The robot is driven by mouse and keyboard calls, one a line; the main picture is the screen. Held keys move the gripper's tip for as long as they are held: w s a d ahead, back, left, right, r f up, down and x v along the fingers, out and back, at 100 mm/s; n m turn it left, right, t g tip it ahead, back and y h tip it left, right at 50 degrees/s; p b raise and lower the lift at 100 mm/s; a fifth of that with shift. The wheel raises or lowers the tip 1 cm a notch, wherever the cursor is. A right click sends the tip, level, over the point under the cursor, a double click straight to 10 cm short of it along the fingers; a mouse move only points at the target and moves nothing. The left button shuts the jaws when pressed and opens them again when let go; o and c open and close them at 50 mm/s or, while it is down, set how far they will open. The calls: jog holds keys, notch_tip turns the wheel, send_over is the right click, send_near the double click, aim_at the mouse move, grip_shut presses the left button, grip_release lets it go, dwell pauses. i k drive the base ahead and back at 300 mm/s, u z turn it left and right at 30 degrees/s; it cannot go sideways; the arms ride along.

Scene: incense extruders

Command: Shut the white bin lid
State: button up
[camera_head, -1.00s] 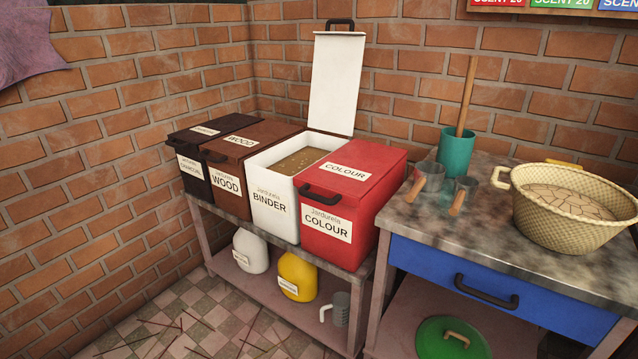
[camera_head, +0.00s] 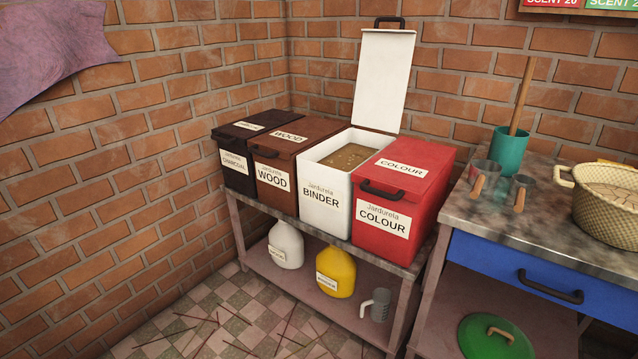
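The white bin (camera_head: 325,207), labelled BINDER, stands on a shelf bench between the brown WOOD bin and the red COLOUR bin. Its white lid (camera_head: 384,80) is open, standing nearly upright at the back of the bin near the brick wall. A black handle (camera_head: 390,21) sits on the lid's top edge. Brown grainy material (camera_head: 350,157) shows inside the bin. My gripper is not in view.
The red bin (camera_head: 403,200), brown bin (camera_head: 274,176) and black bin (camera_head: 236,165) have closed lids. A table (camera_head: 490,214) at the right holds cups, a teal pot (camera_head: 509,152) and a basket (camera_head: 612,200). White (camera_head: 286,245) and yellow (camera_head: 335,272) jugs stand on the lower shelf. Sticks litter the tiled floor.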

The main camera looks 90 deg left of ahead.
aim_at(385, 54)
jog(key=z, duration=0.05)
jog(key=k, duration=2.2)
jog(key=u, duration=2.4)
jog(key=i, duration=1.7)
jog(key=z, duration=0.05)
